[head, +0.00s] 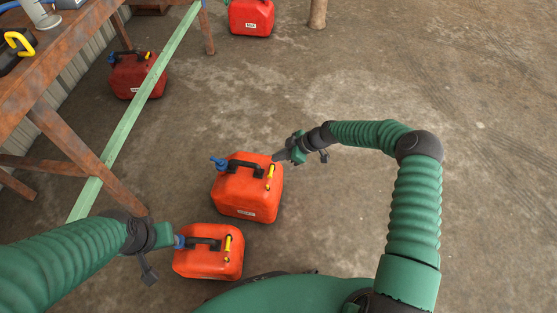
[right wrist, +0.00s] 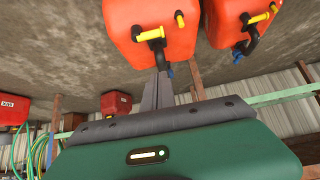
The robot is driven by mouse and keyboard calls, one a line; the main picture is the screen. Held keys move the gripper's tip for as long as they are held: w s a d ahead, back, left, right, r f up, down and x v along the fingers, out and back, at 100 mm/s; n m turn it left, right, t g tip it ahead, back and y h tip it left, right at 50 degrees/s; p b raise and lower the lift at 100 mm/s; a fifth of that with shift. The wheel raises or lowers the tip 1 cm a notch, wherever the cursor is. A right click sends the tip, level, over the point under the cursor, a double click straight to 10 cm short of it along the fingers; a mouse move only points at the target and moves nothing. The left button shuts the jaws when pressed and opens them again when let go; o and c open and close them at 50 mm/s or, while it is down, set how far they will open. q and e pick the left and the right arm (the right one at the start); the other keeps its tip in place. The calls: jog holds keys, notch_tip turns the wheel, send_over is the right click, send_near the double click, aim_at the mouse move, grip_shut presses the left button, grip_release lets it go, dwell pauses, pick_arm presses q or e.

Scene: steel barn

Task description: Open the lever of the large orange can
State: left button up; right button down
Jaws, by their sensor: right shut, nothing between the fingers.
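The large orange can (head: 240,192) stands upright on the floor, with a black handle, a blue spout cap and a yellow lever (head: 270,171) on its right side. In the right wrist view the can (right wrist: 122,22) appears upside down with its yellow lever (right wrist: 150,35). My right gripper (head: 278,157) is shut and empty by the can's upper right edge, close to the lever; I cannot tell whether it touches. Its closed fingers (right wrist: 160,80) point at the handle. My left gripper (head: 172,240) is beside the smaller orange can's blue cap; its fingers are mostly hidden.
The smaller orange can (head: 205,264) stands just in front of the large one. A darker red can (head: 125,78) is by the rusty bench (head: 60,60), and another red can (head: 250,18) is farther back. A green beam (head: 135,110) slants at left. The floor at right is clear.

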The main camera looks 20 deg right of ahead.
jog(key=b, duration=0.3)
send_over(272, 169)
jog(key=a, duration=0.3)
notch_tip(272, 169, down, 6)
jog(key=shift+s+d+f, duration=0.1)
jog(key=shift+f, duration=0.1)
jog(key=shift+s+d+f+b, duration=0.2)
jog(key=shift+d+f+b, duration=0.15)
jog(key=shift+d+f, duration=0.15)
jog(key=shift+s+d+f+b, duration=0.2)
jog(key=shift+d+f+b, duration=0.1)
jog(key=shift+d+f, duration=0.15)
jog(key=shift+s+d+f, duration=0.15)
jog(key=shift+d+f, duration=0.05)
jog(key=shift+f, duration=0.05)
